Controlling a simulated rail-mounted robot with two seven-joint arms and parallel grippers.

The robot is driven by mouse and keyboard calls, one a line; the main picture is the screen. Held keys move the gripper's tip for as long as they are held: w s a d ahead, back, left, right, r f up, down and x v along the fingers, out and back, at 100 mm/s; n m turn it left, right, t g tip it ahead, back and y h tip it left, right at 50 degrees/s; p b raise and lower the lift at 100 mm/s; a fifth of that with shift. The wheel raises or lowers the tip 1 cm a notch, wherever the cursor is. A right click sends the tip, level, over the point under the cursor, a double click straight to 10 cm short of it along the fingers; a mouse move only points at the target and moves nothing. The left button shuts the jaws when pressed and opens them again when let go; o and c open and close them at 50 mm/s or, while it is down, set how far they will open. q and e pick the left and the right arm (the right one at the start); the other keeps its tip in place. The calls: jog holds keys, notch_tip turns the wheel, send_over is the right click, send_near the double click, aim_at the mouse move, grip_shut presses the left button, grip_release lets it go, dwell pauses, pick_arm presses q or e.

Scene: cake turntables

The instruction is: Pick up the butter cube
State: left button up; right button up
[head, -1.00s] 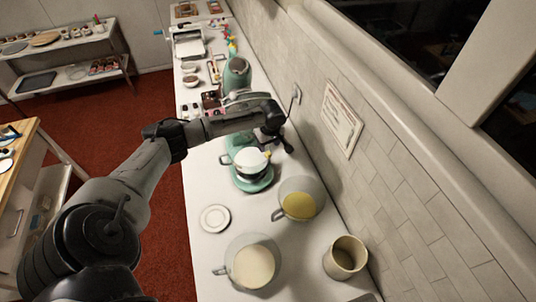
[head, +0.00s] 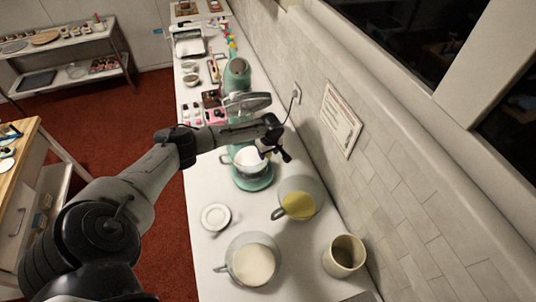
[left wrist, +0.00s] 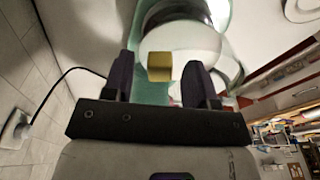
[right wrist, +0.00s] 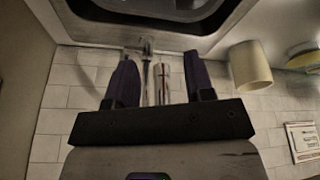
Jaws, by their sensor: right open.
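The butter cube (left wrist: 160,67) is a small yellow block in the left wrist view. It shows between the two dark fingers of my left gripper (left wrist: 161,76), with a gap on each side. My left gripper also shows in the head view (head: 274,155), at the right rim of the mixer bowl (head: 247,160). The bowl stands on a teal stand mixer (head: 252,182) and has white contents. I cannot make out the cube in the head view now. My right gripper (right wrist: 156,65) is open and empty in the right wrist view.
Nearer on the white counter (head: 210,255) are a bowl with yellow contents (head: 299,203), a bowl with cream contents (head: 254,265), a small white plate (head: 216,217) and a beige pot (head: 344,256). The tiled wall (head: 400,195) runs close along the right.

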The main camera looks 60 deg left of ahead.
pick_arm(q)
jog(key=c, duration=0.9)
jog(key=shift+r, duration=0.15)
jog(key=shift+r, duration=0.25)
notch_tip(320, 180, up, 3)
jog(key=shift+r+b, duration=0.2)
jog(key=shift+b, duration=0.3)
jog(key=w+d+r, duration=0.1)
jog(key=d+r, duration=0.1)
jog(key=d, duration=0.1)
jog(key=d+r+b, duration=0.1)
jog(key=d+r, duration=0.1)
jog(key=d, duration=0.2)
jog(key=w+d+r, duration=0.1)
jog(key=d+r, duration=0.2)
jog(key=d, duration=0.1)
jog(key=shift+w+d+b, duration=0.2)
jog(key=shift+w+b, duration=0.1)
jog(key=shift+b, duration=0.1)
jog(key=shift+f, duration=0.1)
